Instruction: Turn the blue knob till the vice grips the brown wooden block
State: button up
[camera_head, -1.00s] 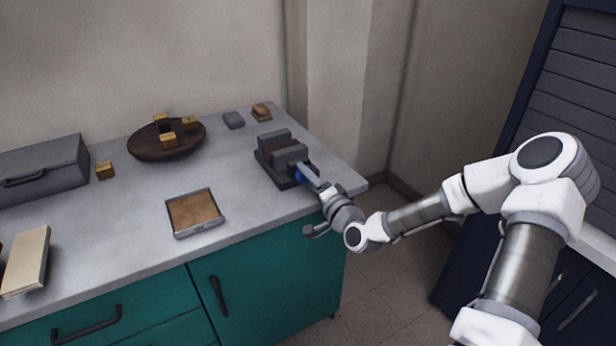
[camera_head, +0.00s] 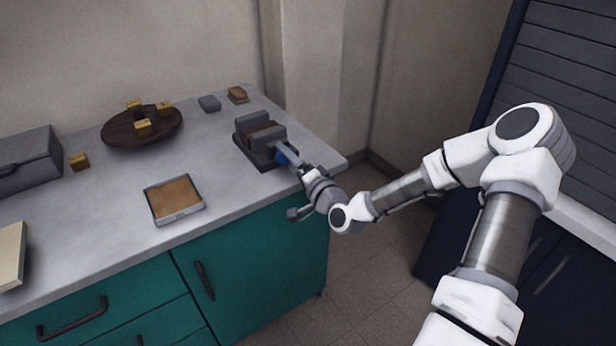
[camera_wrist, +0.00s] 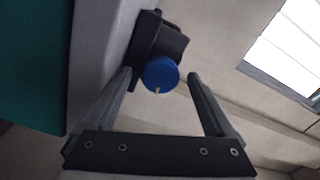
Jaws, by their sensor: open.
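The grey vice (camera_head: 260,140) stands at the right end of the worktop, with the brown wooden block (camera_head: 262,132) between its jaws. I cannot tell whether the jaws press on the block. The blue knob (camera_head: 283,156) is on the vice's near right side, partly hidden by my gripper (camera_head: 286,157). In the wrist view the round blue knob (camera_wrist: 160,75), with a small pale mark, shows between and just beyond the fingertips of my open gripper (camera_wrist: 160,76). No contact with the knob is visible there.
A shallow tray (camera_head: 176,215) with a brown inside lies near the front edge. A dark round board (camera_head: 115,133) holds small wooden blocks. A grey case (camera_head: 25,165) stands at the left. A grey piece (camera_head: 209,103) and a brown piece (camera_head: 237,94) lie behind the vice.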

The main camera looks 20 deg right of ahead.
jog(key=p+v, duration=0.4)
jog(key=v, duration=1.2)
jog(key=shift+s, duration=0.25)
jog(key=w+n+b, duration=0.1)
jog(key=n+b, duration=0.2)
jog(key=n, duration=0.1)
jog(key=w+n+b, duration=0.2)
jog(key=n+b, duration=0.1)
jog(key=n, duration=0.2)
jog(key=w+n+b, duration=0.1)
jog(key=n+b, duration=0.2)
jog(key=n, duration=0.2)
jog(key=shift+w+a, duration=0.25)
jog(key=shift+a, duration=0.1)
